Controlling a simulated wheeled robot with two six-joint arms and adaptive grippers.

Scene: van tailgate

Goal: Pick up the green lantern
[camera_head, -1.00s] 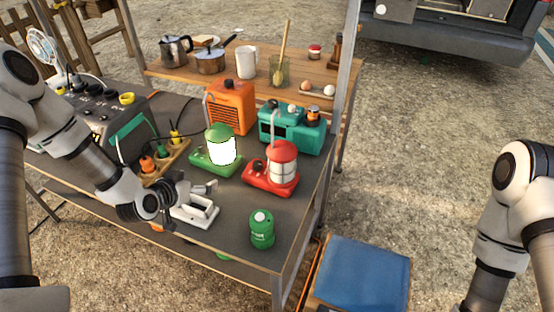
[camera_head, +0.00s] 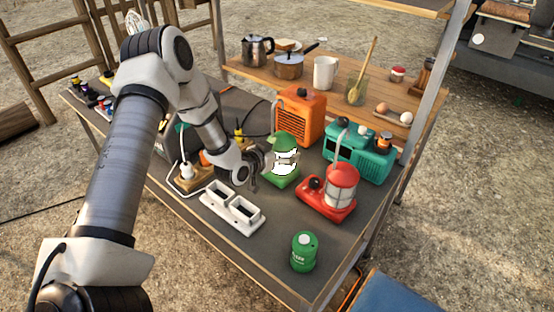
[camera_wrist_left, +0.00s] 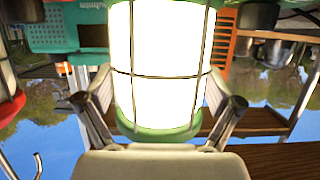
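The green lantern (camera_head: 281,174) stands upright on the dark table, with a glowing white globe. My left gripper (camera_head: 270,161) is at the globe, and its fingers partly cover it in the head view. In the left wrist view the lit globe of the lantern (camera_wrist_left: 168,60) fills the middle, upside down. The fingers of my left gripper (camera_wrist_left: 160,95) lie on both sides of the globe, spread wide and very close to it. I cannot tell whether they press on it. My right gripper is not in view.
A red lantern (camera_head: 340,189) stands close to the right, with a teal radio (camera_head: 359,151) and an orange heater (camera_head: 301,116) behind. A white double-slot item (camera_head: 232,208) and a green canister (camera_head: 304,251) are nearer the front. Free tabletop lies between them.

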